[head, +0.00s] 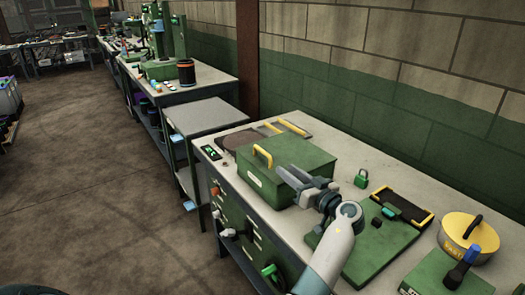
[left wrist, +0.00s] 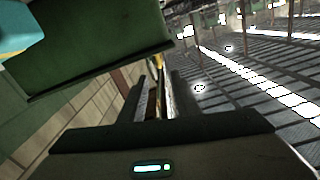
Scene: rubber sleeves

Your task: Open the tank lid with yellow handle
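The tank is a green box (head: 252,176) on the workbench, with a flat green lid (head: 302,158) that looks closed. Its yellow handle (head: 263,156) stands at the left edge of the lid. My left gripper (head: 284,170) is over the lid, just right of the handle, with its fingers pointing at it. In the left wrist view the fingers (left wrist: 151,95) are apart, with a yellow strip, likely the handle (left wrist: 159,65), showing between their far ends. I cannot tell whether they touch it. My right gripper is not in view.
On the bench (head: 345,165), a green padlock (head: 361,178), a black tray with yellow edges (head: 402,208) and a round yellow-lidded tin (head: 468,233) lie to the right. A block wall is behind.

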